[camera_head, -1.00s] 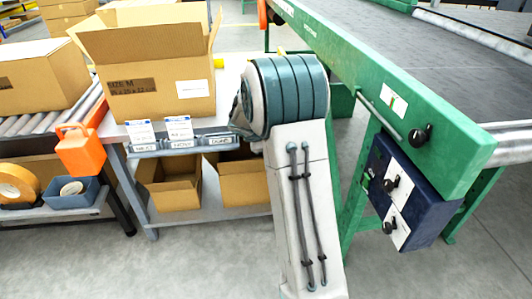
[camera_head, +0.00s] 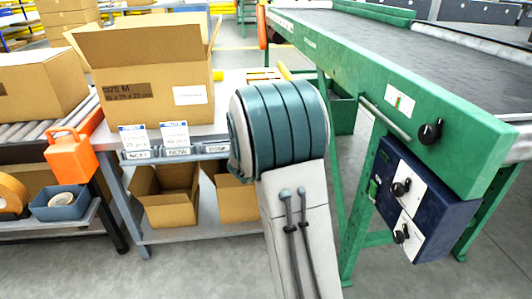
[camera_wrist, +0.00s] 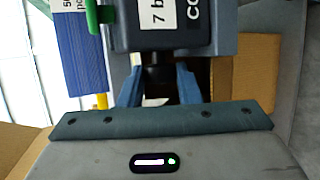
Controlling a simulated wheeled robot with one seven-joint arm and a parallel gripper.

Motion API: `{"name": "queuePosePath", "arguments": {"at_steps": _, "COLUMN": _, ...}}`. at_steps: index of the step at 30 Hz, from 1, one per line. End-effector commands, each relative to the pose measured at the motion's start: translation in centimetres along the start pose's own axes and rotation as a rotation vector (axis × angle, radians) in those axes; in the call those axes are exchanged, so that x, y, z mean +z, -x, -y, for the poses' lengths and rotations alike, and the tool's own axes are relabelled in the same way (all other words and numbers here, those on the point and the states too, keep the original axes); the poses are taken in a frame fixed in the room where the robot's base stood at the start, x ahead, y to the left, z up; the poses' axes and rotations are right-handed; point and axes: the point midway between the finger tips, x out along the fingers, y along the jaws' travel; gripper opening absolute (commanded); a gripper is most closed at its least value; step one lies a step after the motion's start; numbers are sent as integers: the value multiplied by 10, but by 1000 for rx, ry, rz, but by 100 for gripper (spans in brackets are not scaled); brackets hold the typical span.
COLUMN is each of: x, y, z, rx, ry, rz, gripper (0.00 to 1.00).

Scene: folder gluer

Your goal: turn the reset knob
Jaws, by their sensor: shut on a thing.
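In the wrist view my gripper (camera_wrist: 160,72) has its two blue fingers closed on the sides of a small dark part (camera_wrist: 157,76). This part sits against a dark box (camera_wrist: 160,28) with white labels, partly read as "7 b" and "CO". I cannot tell whether the held part is the reset knob. In the head view my gripper is hidden behind my own arm. The head view also shows a black knob (camera_head: 430,131) on the green machine frame. Two more black knobs, an upper one (camera_head: 400,187) and a lower one (camera_head: 401,234), are on white plates on a blue box. No reset label is readable.
A green-framed conveyor (camera_head: 345,65) runs along the right. A bench (camera_head: 145,251) on the left bears a large open carton (camera_head: 150,85), with small cartons on its lower shelf. An orange container (camera_head: 70,155) stands at far left. Grey floor is open in front.

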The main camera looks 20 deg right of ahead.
Motion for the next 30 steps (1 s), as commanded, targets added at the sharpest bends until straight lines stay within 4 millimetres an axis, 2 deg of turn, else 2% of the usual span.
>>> {"name": "queuePosePath", "arguments": {"at_steps": 18, "x": 0, "y": -2, "z": 9, "rx": 317, "ry": -133, "rz": 2, "gripper": 8}}
{"name": "queuePosePath", "arguments": {"at_steps": 30, "x": 1, "y": -2, "z": 9, "rx": 410, "ry": -172, "rz": 3, "gripper": 8}}
